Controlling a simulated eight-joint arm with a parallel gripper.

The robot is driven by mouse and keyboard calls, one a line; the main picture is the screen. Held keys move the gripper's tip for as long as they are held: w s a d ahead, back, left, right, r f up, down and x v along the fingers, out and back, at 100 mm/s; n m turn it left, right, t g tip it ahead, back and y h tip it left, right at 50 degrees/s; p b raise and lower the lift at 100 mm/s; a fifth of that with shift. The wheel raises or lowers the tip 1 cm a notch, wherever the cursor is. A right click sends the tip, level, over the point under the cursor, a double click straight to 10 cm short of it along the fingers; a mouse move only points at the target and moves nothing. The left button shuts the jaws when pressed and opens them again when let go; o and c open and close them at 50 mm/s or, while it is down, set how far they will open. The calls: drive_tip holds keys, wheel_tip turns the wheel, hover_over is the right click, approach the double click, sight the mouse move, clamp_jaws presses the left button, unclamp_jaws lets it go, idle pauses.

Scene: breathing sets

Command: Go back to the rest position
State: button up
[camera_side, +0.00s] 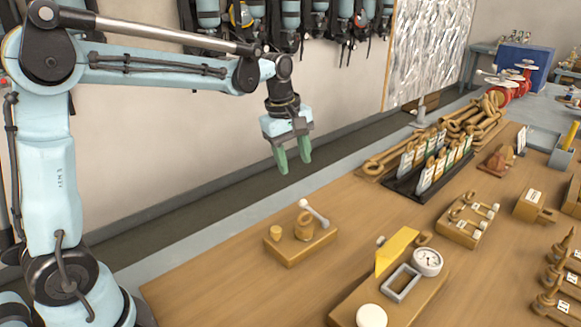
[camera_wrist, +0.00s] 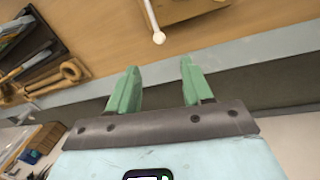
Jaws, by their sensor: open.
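My gripper (camera_side: 294,163) has two green fingers and hangs in the air beyond the far edge of the wooden table (camera_side: 215,270), above the floor strip by the wall. The fingers are apart, with nothing between them. The wrist view shows the same open fingers of my gripper (camera_wrist: 155,88) pointing toward the table edge. No object touches the fingers in either view.
A wooden block (camera_side: 300,248) with a brass fitting and white-knobbed lever stands nearest my gripper. A gauge (camera_side: 427,262) is on another block. Breathing sets (camera_side: 290,20) hang on the wall.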

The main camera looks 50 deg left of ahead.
drive_tip(key=s+d+f+m+t, duration=0.1)
drive_tip(key=s+d+m+t, duration=0.1)
drive_tip(key=s+m, duration=0.5)
drive_tip(key=s+d+f+m+t, duration=0.1)
drive_tip(key=s+d+m+t, duration=0.1)
drive_tip(key=s+m, duration=0.6)
drive_tip(key=shift+s+m+t, duration=0.15)
drive_tip(key=shift+m+t, duration=0.15)
drive_tip(key=shift+t, duration=0.2)
